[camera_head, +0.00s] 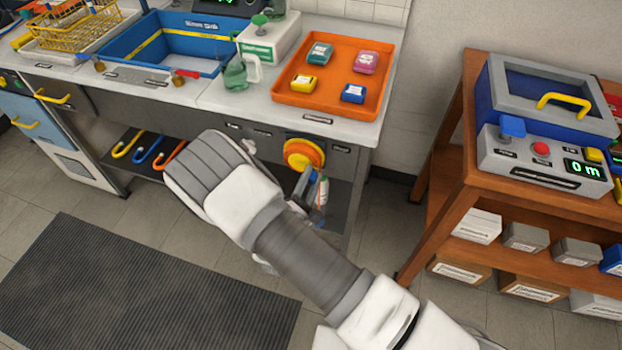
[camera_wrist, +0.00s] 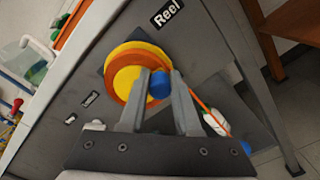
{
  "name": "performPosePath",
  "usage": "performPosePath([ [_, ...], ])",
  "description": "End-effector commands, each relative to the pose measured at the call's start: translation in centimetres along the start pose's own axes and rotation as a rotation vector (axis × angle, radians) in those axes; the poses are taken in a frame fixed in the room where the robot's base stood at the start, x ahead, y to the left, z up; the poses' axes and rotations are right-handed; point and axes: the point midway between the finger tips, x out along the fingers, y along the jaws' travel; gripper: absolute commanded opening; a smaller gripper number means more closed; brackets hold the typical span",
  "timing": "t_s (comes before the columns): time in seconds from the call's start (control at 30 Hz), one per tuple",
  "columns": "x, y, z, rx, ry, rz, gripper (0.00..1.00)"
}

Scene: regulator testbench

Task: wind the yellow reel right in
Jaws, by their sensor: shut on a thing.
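The yellow reel (camera_wrist: 128,74), with an orange rim, sits on the grey bench front under a "Reel" label in the wrist view. It also shows in the head view (camera_head: 303,154), under the bench's right end. A blue knob (camera_wrist: 160,86) stands out at the right side of its face. My gripper (camera_wrist: 161,78) is shut on that knob, one finger on each side. An orange line (camera_wrist: 201,103) runs from the reel down to a white and green piece (camera_wrist: 215,123). In the head view my wrist hides most of the gripper.
An orange tray (camera_head: 340,110) with several coloured blocks lies on the bench above the reel. A wooden cart (camera_head: 468,160) with a blue-and-grey machine reading "0 m" stands to the right. Floor between bench and cart is clear.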

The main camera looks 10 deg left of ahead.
Motion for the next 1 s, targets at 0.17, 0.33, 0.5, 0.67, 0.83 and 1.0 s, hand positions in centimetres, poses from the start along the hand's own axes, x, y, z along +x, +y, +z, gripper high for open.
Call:
performPosePath([
  [0.17, 0.0, -0.55, -0.67, 0.135, 0.0, -0.001, 0.0],
  [0.33, -0.01, -0.69, -0.99, 0.233, 0.001, 0.0, 0.0],
  [0.5, -0.01, -0.73, -1.17, 0.296, 0.001, 0.0, 0.0],
  [0.67, -0.01, -0.73, -1.24, 0.326, 0.001, -0.001, 0.0],
  [0.83, -0.02, -0.71, -1.25, 0.335, 0.001, -0.001, 0.0],
  [1.0, -0.02, -0.71, -1.24, 0.335, 0.001, -0.001, 0.0],
])
